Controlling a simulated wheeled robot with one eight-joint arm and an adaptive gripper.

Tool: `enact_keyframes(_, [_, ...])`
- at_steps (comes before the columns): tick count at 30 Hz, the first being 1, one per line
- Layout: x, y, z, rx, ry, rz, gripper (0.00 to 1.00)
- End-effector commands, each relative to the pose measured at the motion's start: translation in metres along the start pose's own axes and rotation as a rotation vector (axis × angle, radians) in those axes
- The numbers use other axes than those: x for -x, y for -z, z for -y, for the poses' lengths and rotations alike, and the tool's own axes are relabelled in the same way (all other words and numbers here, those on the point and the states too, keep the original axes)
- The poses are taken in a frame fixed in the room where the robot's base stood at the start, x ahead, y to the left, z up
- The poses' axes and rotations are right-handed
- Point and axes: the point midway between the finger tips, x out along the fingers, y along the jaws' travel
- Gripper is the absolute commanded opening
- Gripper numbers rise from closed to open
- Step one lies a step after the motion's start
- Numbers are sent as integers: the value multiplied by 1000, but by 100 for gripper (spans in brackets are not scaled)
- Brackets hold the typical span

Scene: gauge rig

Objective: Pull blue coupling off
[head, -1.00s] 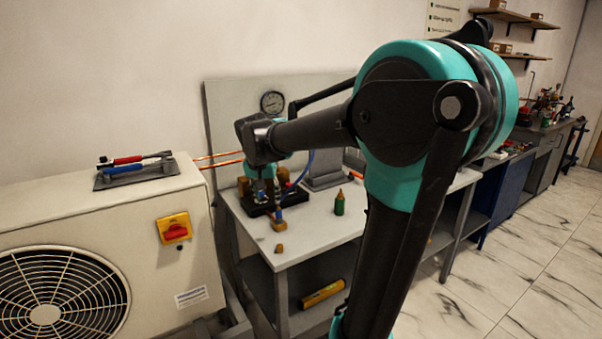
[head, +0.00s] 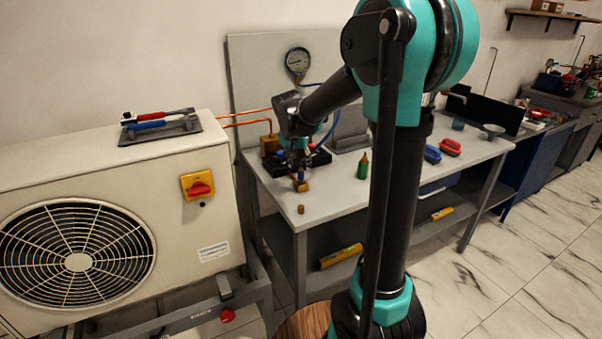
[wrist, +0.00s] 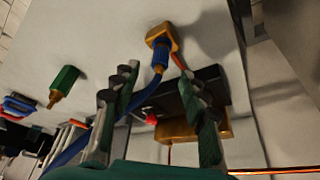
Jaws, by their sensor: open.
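The blue coupling (head: 301,178) sits on a brass fitting (head: 303,187) near the front of the bench. In the wrist view the blue coupling (wrist: 159,58) meets the brass fitting (wrist: 162,38), and a blue hose (wrist: 140,97) runs from it between my fingers. My gripper (head: 296,157) points down over the black manifold (head: 262,172), just behind the coupling. In the wrist view my gripper (wrist: 154,78) is open, with its two fingers apart. The coupling shows beyond and between the fingertips, and I see no contact with it.
A small brass piece (head: 300,209) lies near the front edge. A brass block (head: 270,144) and a pressure gauge (head: 298,61) are behind. The outdoor unit (head: 185,165) stands close on the left.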

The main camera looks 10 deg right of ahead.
Motion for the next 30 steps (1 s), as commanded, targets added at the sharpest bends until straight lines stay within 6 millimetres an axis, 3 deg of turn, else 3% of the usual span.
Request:
enact_keyframes(3, [-22, 1, 0, -2, 0, 0, 44])
enact_keyframes(10, [-49, 0, 0, 0, 1, 0, 44])
enact_keyframes(23, [-58, 0, 0, 0, 1, 0, 44])
enact_keyframes(30, [-58, 0, 0, 0, 0, 0, 17])
